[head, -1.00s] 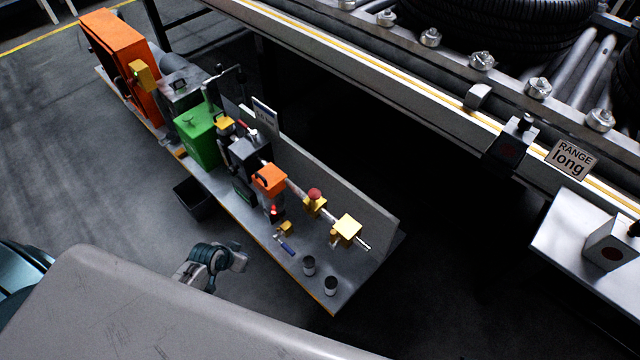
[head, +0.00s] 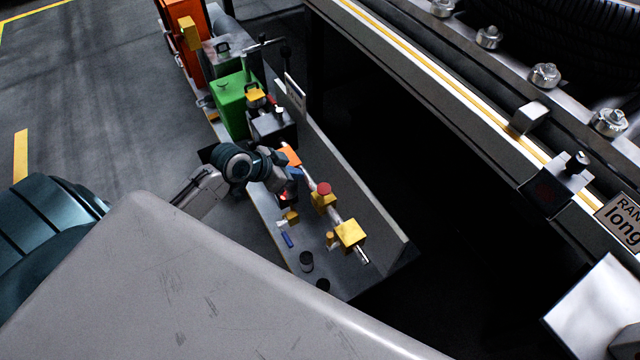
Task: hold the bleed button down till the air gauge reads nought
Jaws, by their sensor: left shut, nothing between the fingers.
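A red round-topped button (head: 324,188) sits on a yellow block on the pipe of the long bench; I cannot tell if it is the bleed button. No air gauge face can be read; it may be hidden behind my arm or too small. My left gripper (head: 289,178) is shut and empty. It is over the bench, left of the red button and apart from it in the picture, in front of the orange unit (head: 291,154), which it partly hides. Whether it touches anything there I cannot tell. My right gripper is not in view.
Along the bench (head: 335,283) stand a green box (head: 234,104), a yellow end block (head: 349,234), a blue-handled tool (head: 287,240) and dark cups (head: 306,261). An upright panel (head: 360,200) backs it. The tyre conveyor (head: 440,85) runs to the right.

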